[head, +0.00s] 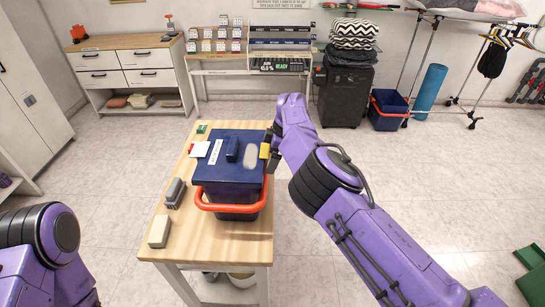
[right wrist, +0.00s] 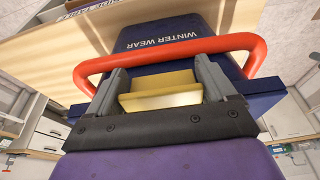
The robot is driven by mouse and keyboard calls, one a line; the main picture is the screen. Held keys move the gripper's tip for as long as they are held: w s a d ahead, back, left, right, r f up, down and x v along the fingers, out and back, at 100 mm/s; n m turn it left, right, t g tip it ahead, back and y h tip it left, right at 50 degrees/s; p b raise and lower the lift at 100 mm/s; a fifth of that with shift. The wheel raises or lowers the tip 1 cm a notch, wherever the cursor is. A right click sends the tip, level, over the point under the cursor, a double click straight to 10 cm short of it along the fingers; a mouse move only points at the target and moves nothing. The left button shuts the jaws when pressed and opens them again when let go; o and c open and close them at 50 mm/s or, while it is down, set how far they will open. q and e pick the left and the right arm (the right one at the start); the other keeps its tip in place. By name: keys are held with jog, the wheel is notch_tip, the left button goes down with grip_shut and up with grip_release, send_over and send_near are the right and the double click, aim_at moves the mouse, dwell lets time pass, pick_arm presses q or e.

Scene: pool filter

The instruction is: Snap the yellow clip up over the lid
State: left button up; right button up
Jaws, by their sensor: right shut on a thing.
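A dark blue filter box with a blue lid (head: 222,162) stands on the wooden table. The yellow clip (head: 264,151) is on the lid's right side, and shows between my fingers in the right wrist view (right wrist: 160,92). My right gripper (head: 270,150) reaches in from the right at the clip; its two grey fingers (right wrist: 161,75) are shut on the clip's sides. The clip's lower end and hinge are hidden, and I cannot tell whether it hooks over the lid's edge. My left gripper is out of view; only part of my left arm shows at lower left.
An orange-red handle (head: 230,206) loops around the box's near side. A dark grey object (head: 175,193), a beige block (head: 159,231) and a white card (head: 200,149) lie on the table (head: 190,246). A dark cabinet (head: 343,95) and blue bin (head: 388,110) stand behind. Floor at right is largely clear.

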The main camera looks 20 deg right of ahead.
jog(key=o, duration=0.9)
jog(key=shift+c, duration=0.2)
jog(key=w+b+v, duration=0.1)
jog(key=b+v, duration=0.1)
jog(key=v, duration=0.8)
jog(key=shift+s+r+b, duration=0.25)
jog(key=shift+s+b, duration=0.05)
jog(key=shift+s, duration=0.2)
jog(key=shift+d+f, duration=0.1)
